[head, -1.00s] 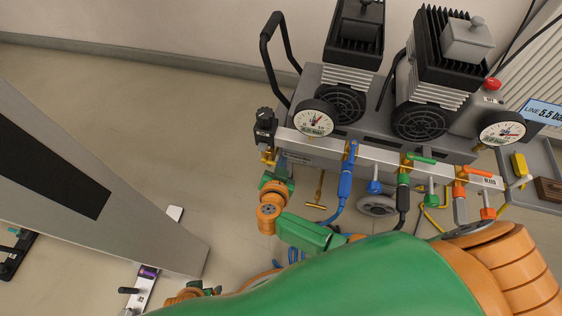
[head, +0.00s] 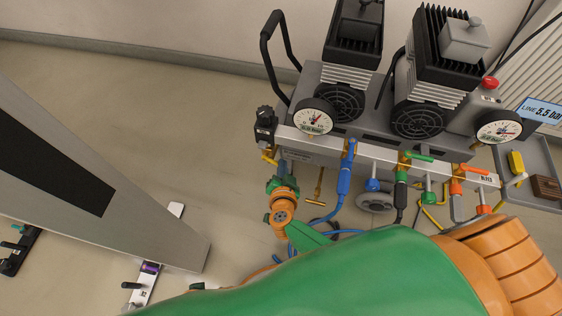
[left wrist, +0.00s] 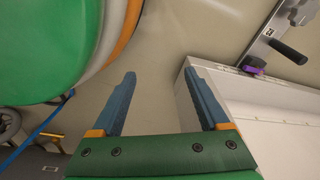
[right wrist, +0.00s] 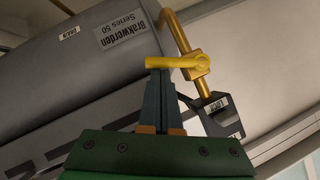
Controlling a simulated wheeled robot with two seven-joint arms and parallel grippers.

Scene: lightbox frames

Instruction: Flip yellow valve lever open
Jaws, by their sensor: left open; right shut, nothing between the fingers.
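The yellow valve lever (right wrist: 172,62) shows in the right wrist view, extending left from a brass valve body (right wrist: 196,68) on a bent brass pipe (right wrist: 180,32). It lies roughly crosswise to the pipe. My right gripper (right wrist: 158,72) is shut and empty, its blue fingertips right at the lever; I cannot tell whether they touch it. In the head view, my right gripper (head: 283,164) is at the left end of the manifold, beside a small yellow part (head: 268,158). My left gripper (left wrist: 160,76) is open and empty in the left wrist view, over the floor.
The grey manifold bar (head: 376,153) carries blue (head: 349,151), green (head: 418,156) and orange (head: 474,170) levers close by. A black box (head: 265,125) is at its left end. Compressors stand behind. A grey tapered panel (head: 150,225) stands left, with open floor between.

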